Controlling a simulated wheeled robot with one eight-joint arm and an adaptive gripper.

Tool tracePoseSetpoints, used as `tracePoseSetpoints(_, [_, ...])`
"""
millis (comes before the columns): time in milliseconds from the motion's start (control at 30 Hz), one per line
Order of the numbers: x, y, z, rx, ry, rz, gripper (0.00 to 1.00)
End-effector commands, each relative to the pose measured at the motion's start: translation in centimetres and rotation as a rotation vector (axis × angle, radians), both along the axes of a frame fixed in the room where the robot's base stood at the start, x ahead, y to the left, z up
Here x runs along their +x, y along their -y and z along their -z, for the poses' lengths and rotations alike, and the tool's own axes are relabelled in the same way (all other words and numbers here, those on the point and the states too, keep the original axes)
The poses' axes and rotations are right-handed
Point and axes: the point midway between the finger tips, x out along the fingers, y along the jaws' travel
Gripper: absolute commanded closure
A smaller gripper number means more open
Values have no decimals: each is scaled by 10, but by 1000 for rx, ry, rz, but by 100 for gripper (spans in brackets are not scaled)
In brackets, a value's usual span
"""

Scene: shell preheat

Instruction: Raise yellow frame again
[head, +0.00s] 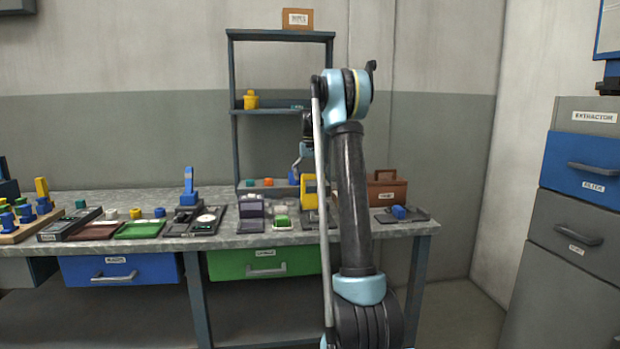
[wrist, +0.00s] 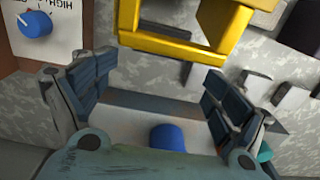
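The yellow frame (head: 309,188) stands upright on the bench in the head view, partly hidden behind my arm. In the wrist view the yellow frame (wrist: 172,47) shows at the top, just beyond my fingers. My gripper (wrist: 158,78) is open, its two dark ridged fingers well apart. Nothing is clamped between them, and the frame appears apart from them. In the head view my gripper is mostly hidden by the arm.
A blue knob (wrist: 35,23) on a panel is at upper left in the wrist view; a blue cylinder (wrist: 167,138) shows low between the fingers. A brown box (head: 388,189) and a tray with a blue block (head: 400,212) are right of my arm. Several trays crowd the bench leftward.

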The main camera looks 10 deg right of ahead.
Motion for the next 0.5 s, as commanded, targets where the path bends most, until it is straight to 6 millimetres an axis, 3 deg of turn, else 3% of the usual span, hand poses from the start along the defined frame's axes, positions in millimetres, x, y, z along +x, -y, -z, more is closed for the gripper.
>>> tracePoseSetpoints(100, [-11, 0, -10, 0, 4, 0, 13])
tracePoseSetpoints(367, [-16, 1, -23, 0, 7, 1, 13])
tracePoseSetpoints(500, [-15, 1, -43, 0, 7, 1, 13])
